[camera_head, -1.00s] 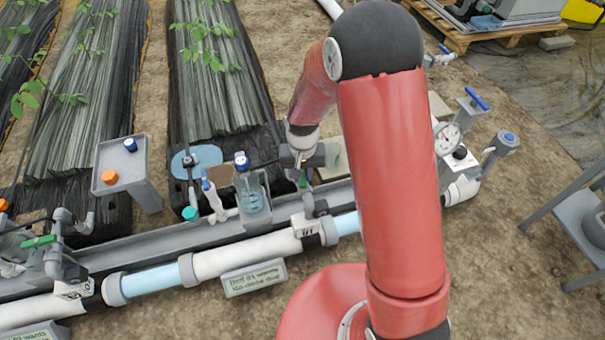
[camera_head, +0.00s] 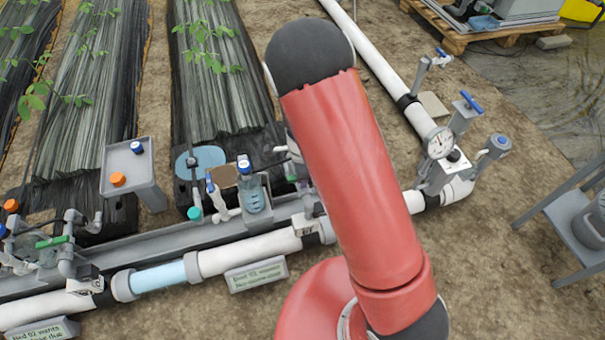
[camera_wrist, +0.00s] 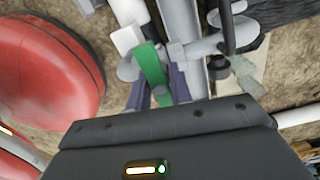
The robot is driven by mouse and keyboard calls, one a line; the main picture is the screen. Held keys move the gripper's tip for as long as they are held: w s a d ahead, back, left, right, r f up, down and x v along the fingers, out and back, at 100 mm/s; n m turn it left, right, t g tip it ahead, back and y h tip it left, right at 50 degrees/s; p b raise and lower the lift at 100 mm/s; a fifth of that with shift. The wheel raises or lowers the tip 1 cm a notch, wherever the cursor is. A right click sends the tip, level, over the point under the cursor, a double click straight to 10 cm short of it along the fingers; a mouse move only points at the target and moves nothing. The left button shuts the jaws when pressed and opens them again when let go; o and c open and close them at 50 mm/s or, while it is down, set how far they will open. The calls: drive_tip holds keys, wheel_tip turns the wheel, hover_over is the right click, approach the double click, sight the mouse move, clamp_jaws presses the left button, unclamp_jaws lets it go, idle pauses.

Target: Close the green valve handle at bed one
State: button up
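The green valve handle (camera_wrist: 152,68) stands roughly upright in the wrist view, beside a grey pipe fitting. The purple fingers of my gripper (camera_wrist: 159,90) lie on either side of its lower end. Their tips are partly hidden, and I cannot tell whether they press on it. In the head view my arm hides my gripper and most of this valve; only a small bit of green (camera_head: 292,178) shows at the arm's left edge. Another green handle (camera_head: 52,241) is on the valve at far left, away from my arm.
A white pipe (camera_head: 250,249) runs along the front with a sign (camera_head: 257,274), its text blurred. A bottle (camera_head: 252,196) and a grey stand (camera_head: 128,165) are left of my arm. A pressure gauge (camera_head: 439,143) is at right. Bare soil lies front right.

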drive_tip(key=o, duration=0.5)
wheel_tip(320, 180, up, 10)
drive_tip(key=p, duration=0.5)
drive_tip(key=shift+p, duration=0.4)
